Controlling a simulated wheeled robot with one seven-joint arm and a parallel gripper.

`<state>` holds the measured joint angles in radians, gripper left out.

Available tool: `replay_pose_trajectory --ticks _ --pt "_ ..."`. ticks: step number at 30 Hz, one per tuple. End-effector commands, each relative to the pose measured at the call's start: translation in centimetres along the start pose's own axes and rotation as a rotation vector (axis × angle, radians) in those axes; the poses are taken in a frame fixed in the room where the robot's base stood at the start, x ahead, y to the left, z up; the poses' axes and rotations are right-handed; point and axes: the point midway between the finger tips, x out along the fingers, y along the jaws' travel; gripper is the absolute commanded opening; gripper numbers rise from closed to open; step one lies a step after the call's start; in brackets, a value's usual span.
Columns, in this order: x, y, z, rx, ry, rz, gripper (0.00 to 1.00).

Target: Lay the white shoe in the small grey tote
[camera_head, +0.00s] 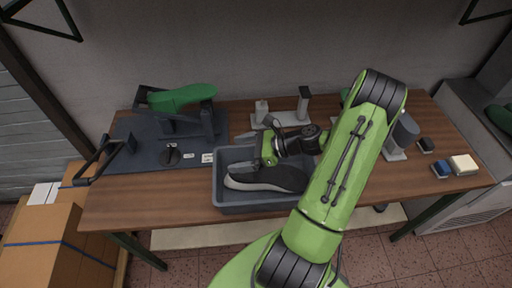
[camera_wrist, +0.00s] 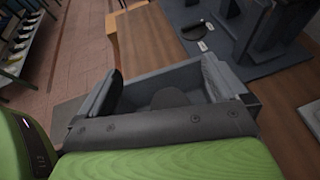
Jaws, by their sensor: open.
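The small grey tote (camera_head: 262,207) stands on the wooden table near its front edge. A shoe with a dark upper and a white sole edge (camera_head: 270,180) lies in it; no all-white shoe is clear to me. My gripper (camera_head: 257,160) is low over the tote's left part, open, close above the shoe; I cannot tell whether they touch. In the wrist view, my open gripper (camera_wrist: 165,86) has one dark finger at each side, with the tote's wall (camera_wrist: 172,76) beyond. A dark rounded part of the shoe (camera_wrist: 170,98) shows between the fingers. My arm hides the tote's right end.
A green shoe (camera_head: 183,97) sits on a dark fixture on the dark mat (camera_head: 140,150) at the left. A grey stand with posts (camera_head: 285,119) is behind the tote. Small blocks (camera_head: 463,165) lie at the right. Cardboard boxes (camera_head: 50,235) stand on the floor at the left.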

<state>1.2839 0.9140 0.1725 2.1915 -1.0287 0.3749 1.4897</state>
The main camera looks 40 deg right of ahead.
Motion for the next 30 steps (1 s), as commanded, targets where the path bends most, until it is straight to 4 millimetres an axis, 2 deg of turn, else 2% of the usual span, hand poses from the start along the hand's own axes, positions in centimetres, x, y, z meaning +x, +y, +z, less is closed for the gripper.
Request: replay_pose_trajectory --ticks 9,15,20,30 --pt "-9.0 -0.1 0.1 -0.002 0.002 -0.009 1.0" --pt "-13.3 -0.1 0.2 -0.003 0.0 -0.005 1.0" --pt "-14.6 0.0 0.1 -0.002 0.0 -0.001 1.0" --pt "-14.6 0.0 0.1 -0.002 0.0 -0.001 1.0"
